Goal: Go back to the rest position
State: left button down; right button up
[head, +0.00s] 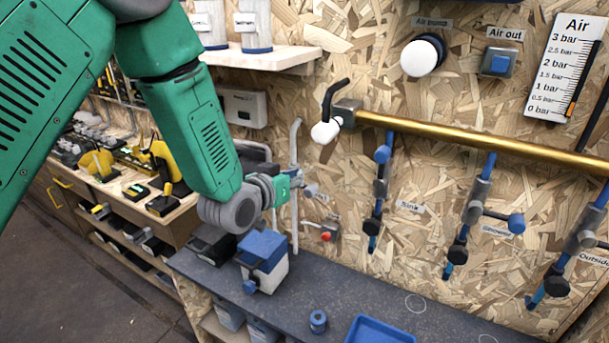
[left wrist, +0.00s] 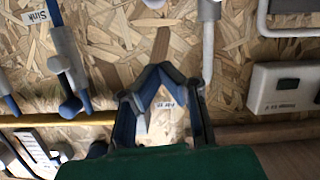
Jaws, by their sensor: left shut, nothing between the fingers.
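My left arm, green with grey joints, reaches in from the upper left of the head view. Its left gripper (head: 312,190) is small there, in front of the chipboard wall and above the dark bench. In the left wrist view the left gripper (left wrist: 162,72) shows its two dark fingers meeting at the tips, with nothing between them. Chipboard and a partly hidden label lie behind the fingers. My right gripper is in neither view.
A brass pipe (head: 480,143) with blue-handled valves crosses the wall at right. A blue-and-white box (head: 264,262) and a blue tray (head: 380,330) rest on the dark bench (head: 350,287). A shelf (head: 265,60) is behind my arm. Floor shows at lower left.

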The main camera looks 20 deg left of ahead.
pick_arm(q)
jog(key=s+f+g+b, duration=0.4)
jog(key=s+f+g, duration=0.4)
jog(key=s+f, duration=1.4)
jog(key=s+f+g, duration=0.3)
jog(key=s+f, duration=0.3)
jog(key=s, duration=0.2)
jog(key=s+f+g+y+b, duration=0.1)
jog(key=s+f+g, duration=0.2)
jog(key=s+f, duration=0.3)
jog(key=s, duration=0.3)
jog(key=shift+a+f+m+g+y+b, duration=0.15)
jog(key=shift+a+m+g+y+b, duration=0.1)
jog(key=shift+m+g+y+b, duration=0.05)
